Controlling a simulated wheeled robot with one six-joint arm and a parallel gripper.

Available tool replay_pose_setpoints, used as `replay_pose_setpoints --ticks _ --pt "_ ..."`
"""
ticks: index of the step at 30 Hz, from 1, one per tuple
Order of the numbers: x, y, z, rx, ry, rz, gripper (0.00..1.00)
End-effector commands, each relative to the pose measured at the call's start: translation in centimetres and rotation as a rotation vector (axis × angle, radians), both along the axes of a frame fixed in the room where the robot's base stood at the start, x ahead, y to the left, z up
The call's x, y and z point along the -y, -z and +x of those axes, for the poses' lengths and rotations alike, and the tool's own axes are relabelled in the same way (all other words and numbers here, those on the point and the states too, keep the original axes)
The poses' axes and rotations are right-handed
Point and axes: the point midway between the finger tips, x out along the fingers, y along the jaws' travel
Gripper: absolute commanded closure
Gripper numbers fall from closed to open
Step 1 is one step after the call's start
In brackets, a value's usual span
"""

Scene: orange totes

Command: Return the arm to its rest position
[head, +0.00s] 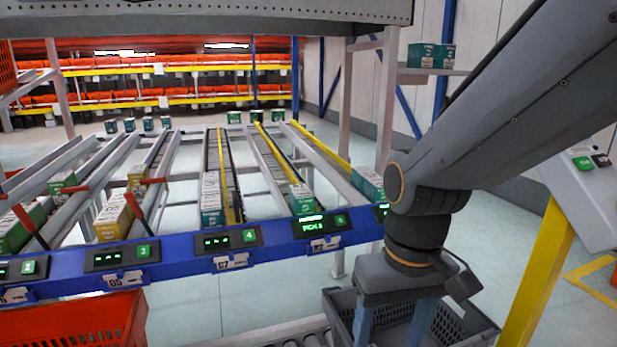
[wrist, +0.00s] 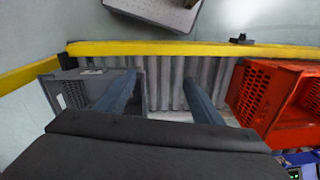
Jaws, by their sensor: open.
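My arm comes in from the upper right of the head view and bends down at its dark wrist. My gripper (head: 396,332) points downward over a dark grey crate (head: 470,326) at the lower right. Its two blue-grey fingers are spread apart with nothing between them. In the wrist view my gripper (wrist: 160,82) also shows open and empty, above grey rollers (wrist: 166,72). The grey crate (wrist: 70,92) is at the left there, partly behind one finger. I cannot tell how far the fingertips are above the crate.
A red-orange tote (head: 75,322) stands at the lower left; a red-orange tote also shows in the wrist view (wrist: 270,95). A blue rail (head: 180,252) with numbered displays fronts sloping lanes holding several boxes. A yellow post (head: 540,275) and a control panel (head: 585,195) stand at the right.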

Motion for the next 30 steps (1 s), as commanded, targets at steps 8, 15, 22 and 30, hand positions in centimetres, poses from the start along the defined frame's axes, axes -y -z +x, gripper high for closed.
replay_pose_setpoints --ticks 8,15,22,30 --pt "1.8 -2.1 0.1 -0.002 0.05 -0.013 0.39" --pt "4.4 -4.8 -0.1 -0.008 0.119 -0.031 0.39" --pt "6.6 -6.3 -0.3 -0.007 0.173 -0.041 0.39" --pt "7.2 -6.4 -0.2 -0.006 0.185 -0.045 0.39"
